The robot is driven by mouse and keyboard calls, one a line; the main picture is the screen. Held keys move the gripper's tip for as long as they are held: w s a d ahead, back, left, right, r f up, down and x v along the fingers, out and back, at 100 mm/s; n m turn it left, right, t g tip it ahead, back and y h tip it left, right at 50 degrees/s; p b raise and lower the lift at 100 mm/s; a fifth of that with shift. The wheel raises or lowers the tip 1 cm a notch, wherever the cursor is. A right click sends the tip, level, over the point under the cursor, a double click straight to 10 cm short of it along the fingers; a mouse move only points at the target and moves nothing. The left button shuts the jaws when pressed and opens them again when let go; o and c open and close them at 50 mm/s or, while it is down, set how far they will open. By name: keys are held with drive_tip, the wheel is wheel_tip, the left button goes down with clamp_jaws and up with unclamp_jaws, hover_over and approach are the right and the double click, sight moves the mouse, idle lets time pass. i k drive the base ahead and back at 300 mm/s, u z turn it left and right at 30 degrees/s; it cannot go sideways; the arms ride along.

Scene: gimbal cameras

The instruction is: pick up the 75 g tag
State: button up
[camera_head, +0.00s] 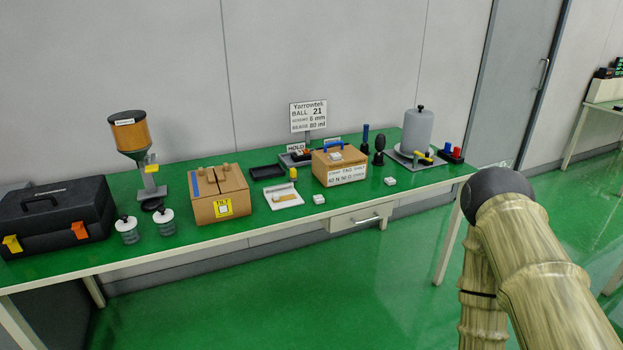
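Several small white blocks that look like tags are on the green table (185,243). One white block (319,199) lies near the table's front edge, left of the cardboard box. Another white block (390,181) lies to the right of that box. A pale block (336,156) sits on top of the box. Their markings are too small to read, so I cannot tell which is the 75 g tag. My arm shows at the lower right, apart from the table. My gripper is out of view.
The cardboard box (327,172) has a blue handle. A grey cylinder (418,128) stands right. The floor in front is clear.

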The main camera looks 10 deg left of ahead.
sight(334, 157)
drive_tip(key=z, duration=0.2)
drive_tip(key=i, duration=1.45)
drive_tip(key=u, duration=0.2)
